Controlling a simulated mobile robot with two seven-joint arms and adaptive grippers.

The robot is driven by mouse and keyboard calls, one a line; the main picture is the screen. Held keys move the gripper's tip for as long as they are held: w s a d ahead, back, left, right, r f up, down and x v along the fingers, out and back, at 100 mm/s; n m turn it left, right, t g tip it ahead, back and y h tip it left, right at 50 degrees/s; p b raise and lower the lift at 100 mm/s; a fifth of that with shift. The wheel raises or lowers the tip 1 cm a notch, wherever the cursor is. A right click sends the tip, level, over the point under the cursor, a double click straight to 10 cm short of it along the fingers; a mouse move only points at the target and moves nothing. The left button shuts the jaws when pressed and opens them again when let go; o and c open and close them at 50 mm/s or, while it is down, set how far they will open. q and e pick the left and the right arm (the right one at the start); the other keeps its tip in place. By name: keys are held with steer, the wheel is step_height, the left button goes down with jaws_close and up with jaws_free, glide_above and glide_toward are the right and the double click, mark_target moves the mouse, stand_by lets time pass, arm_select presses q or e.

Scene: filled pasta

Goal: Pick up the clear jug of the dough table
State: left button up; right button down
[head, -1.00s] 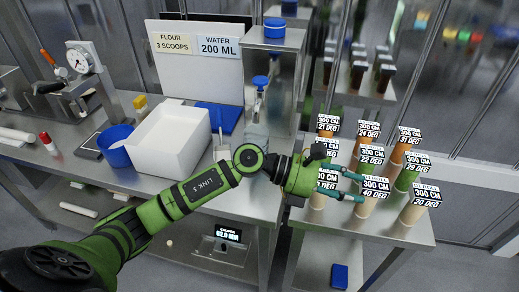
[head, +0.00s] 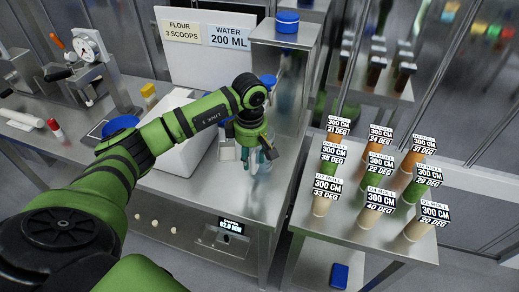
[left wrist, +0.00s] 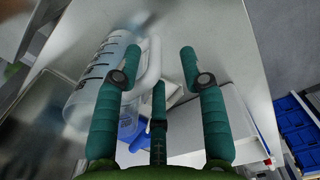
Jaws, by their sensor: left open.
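The clear jug (left wrist: 92,88) with dark measuring marks lies across the left of the left wrist view. Its pale handle (left wrist: 151,66) shows between my gripper's fingers. My left gripper (left wrist: 160,62) is open, with green fingers spread around the handle area. The left finger overlaps the jug's side in the picture; I cannot tell whether it touches. In the head view my left gripper (head: 256,154) points down over the dough table (head: 245,195), beside the metal cabinet, and mostly hides the jug. My right gripper is not in view.
A white tub (head: 185,160) stands left of the gripper, partly behind my arm. A metal cabinet (head: 290,60) with a blue-lidded container (head: 287,21) on top stands behind. Several labelled rolls (head: 380,200) stand on the right table. The dough table's front is fairly clear.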

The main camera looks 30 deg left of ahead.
arm_select(q)
steer(key=f, duration=0.3)
steer(key=shift+w+p, duration=0.3)
steer(key=shift+p, duration=0.05)
steer(key=shift+w+f, duration=0.1)
steer(key=shift+f, duration=0.05)
steer(key=c, duration=0.3)
steer(key=shift+s, duration=0.2)
jaws_close()
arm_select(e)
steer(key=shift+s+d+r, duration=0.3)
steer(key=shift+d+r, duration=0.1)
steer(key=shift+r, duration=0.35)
arm_select(q)
steer(key=shift+w, duration=0.1)
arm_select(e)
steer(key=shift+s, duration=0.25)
